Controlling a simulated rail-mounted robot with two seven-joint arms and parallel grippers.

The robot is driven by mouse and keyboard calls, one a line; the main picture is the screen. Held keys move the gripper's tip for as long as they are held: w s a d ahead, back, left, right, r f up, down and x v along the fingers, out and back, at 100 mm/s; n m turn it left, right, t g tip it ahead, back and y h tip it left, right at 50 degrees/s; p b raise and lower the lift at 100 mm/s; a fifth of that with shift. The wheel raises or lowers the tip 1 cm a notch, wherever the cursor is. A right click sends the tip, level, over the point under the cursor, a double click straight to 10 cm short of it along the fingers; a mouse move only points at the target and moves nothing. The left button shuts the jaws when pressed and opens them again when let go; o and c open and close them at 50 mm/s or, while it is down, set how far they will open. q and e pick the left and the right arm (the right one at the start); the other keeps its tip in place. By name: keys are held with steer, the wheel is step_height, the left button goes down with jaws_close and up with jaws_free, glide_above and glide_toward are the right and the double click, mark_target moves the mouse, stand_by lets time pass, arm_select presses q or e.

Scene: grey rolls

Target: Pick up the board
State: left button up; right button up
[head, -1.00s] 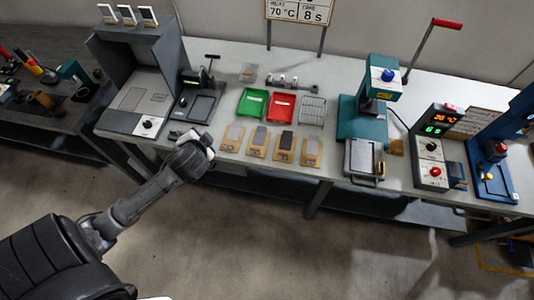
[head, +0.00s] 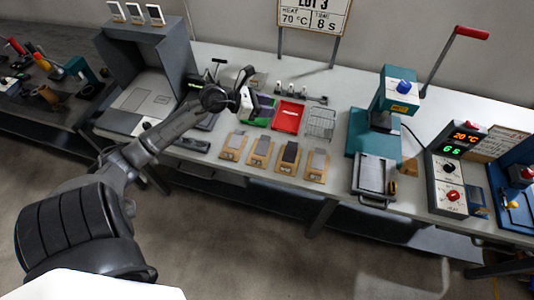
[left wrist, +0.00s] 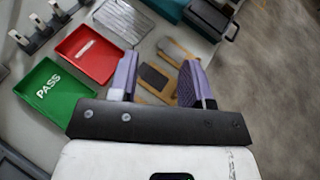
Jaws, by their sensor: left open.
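Several small flat boards lie on wooden blocks in a row along the bench front in the head view. They include a light one (head: 237,141), a grey one (head: 263,147), a dark one (head: 290,153) and a grey one (head: 318,161) at the right end. My left gripper (head: 262,104) is open and empty above the bench, by the green tray, which it partly hides. In the left wrist view, a dark board (left wrist: 154,77) shows between the open purple fingers (left wrist: 159,63), apart from them. Another board (left wrist: 176,49) lies beyond. My right gripper is not in view.
Behind the boards are the green PASS tray (left wrist: 50,91), a red tray (head: 288,116) and a wire rack (head: 320,123). A teal press (head: 372,133) and a control box (head: 446,185) stand to the right. A grey hooded machine (head: 140,60) stands left.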

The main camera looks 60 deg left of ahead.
arm_select(q)
steer(key=s+f+m+g, duration=0.3)
steer(key=f+g, duration=0.2)
steer(key=f, duration=0.1)
steer(key=m+g+y, duration=0.1)
steer(key=m+g, duration=0.2)
steer(key=g, duration=0.2)
glide_toward(256, 158)
steer(key=x, duration=0.5)
steer(key=shift+d+f+b, duration=0.15)
steer(key=shift+d+b, duration=0.15)
steer(key=shift+b, duration=0.05)
steer(key=shift+a+x, duration=0.2)
steer(key=shift+x, duration=2.35)
steer(key=shift+c, duration=0.4)
jaws_close()
